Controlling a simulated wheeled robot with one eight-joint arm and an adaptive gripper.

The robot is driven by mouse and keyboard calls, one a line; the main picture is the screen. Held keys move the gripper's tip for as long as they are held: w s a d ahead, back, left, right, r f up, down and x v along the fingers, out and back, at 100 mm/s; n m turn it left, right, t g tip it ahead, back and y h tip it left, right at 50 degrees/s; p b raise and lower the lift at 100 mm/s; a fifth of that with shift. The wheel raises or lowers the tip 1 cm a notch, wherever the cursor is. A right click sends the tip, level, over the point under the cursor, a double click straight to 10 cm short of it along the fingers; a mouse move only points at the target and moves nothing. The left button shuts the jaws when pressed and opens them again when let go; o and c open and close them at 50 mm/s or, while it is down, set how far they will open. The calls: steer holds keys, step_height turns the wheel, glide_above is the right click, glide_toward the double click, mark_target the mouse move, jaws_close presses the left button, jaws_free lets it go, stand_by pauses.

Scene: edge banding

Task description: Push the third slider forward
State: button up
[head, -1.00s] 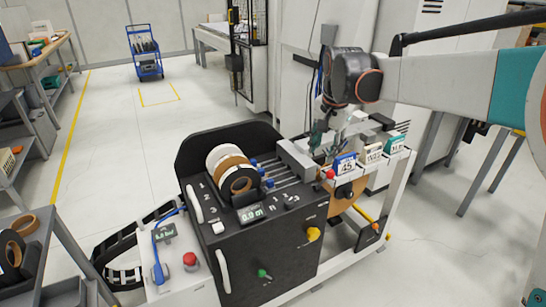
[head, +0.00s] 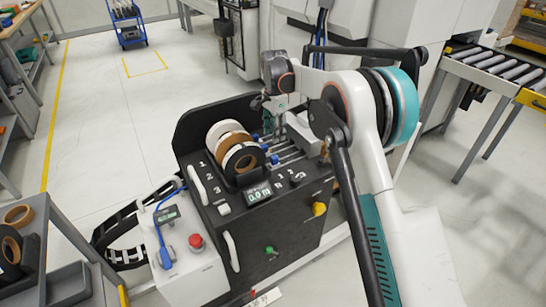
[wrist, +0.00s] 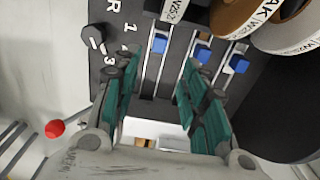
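Three blue sliders sit on parallel rails on the black machine. In the wrist view they are a left slider (wrist: 158,44), a middle slider (wrist: 202,53) and a right slider (wrist: 238,64). In the head view, the front slider (head: 275,159) is the nearest to me. No number shows on the sliders; the left one, nearest the selector knob, seems to be the third. My gripper (wrist: 157,72) is open, with its teal fingers apart over the rails. The left slider shows ahead between the fingertips; I see no contact. In the head view my gripper is small and partly hidden.
Tape rolls (head: 232,143) stand beside the sliders. A selector knob (wrist: 93,36) lies left of the rails in the wrist view. The machine carries a red button (head: 196,241), a yellow knob (head: 319,209) and a green knob (head: 269,250). A roller conveyor (head: 495,68) stands at the right.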

mark_target(274, 157)
step_height(274, 157, down, 13)
steer(key=b, duration=0.4)
steer(key=shift+r, duration=0.2)
